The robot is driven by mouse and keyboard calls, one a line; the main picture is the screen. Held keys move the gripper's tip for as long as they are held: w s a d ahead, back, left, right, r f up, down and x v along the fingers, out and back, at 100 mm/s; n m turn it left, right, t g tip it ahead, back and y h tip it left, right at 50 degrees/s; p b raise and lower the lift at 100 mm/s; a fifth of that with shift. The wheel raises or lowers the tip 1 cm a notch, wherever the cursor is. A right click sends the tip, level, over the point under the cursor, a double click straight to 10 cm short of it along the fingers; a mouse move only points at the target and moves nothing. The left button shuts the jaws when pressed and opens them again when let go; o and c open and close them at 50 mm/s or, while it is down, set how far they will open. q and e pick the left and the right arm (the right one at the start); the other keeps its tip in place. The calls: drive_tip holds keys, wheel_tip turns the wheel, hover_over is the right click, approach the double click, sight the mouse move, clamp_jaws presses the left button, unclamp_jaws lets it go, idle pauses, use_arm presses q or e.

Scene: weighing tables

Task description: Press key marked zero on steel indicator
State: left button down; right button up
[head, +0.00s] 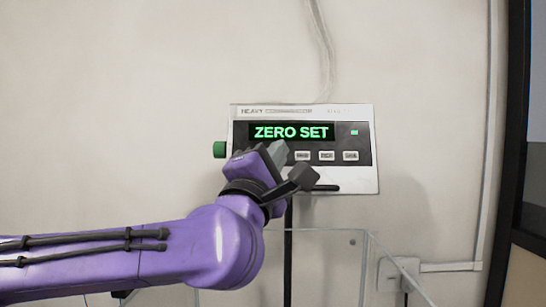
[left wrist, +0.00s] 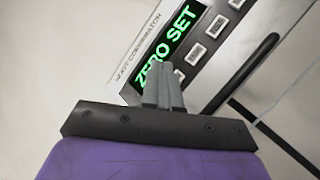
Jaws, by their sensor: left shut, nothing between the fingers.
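The steel indicator (head: 305,111) is fixed to the wall, and its lit green display (head: 291,131) reads "ZERO SET". A row of pale keys lies under the display; the three on the right (head: 327,156) show clear in the head view. My left gripper (head: 279,152) is shut and empty, its fingertips at the left end of the key row, covering that part. In the left wrist view the shut fingers (left wrist: 162,85) overlap the display's lower edge, beside the end key (left wrist: 178,76). Its marking is too small to read, and I cannot tell whether the tips touch it.
A green knob (head: 219,149) sticks out of the indicator's left side, and a small green lamp (head: 354,132) is lit at its right. A clear-walled box (head: 330,265) stands below. A dark frame (head: 511,150) edges the wall at the right.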

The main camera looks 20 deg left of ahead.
use_arm(q)
drive_tip(key=shift+s+d+r, duration=0.2)
drive_tip(key=shift+s, duration=0.45)
drive_tip(key=shift+s+d+r, duration=0.15)
drive_tip(key=shift+s+d, duration=0.05)
drive_tip(key=shift+s, duration=0.4)
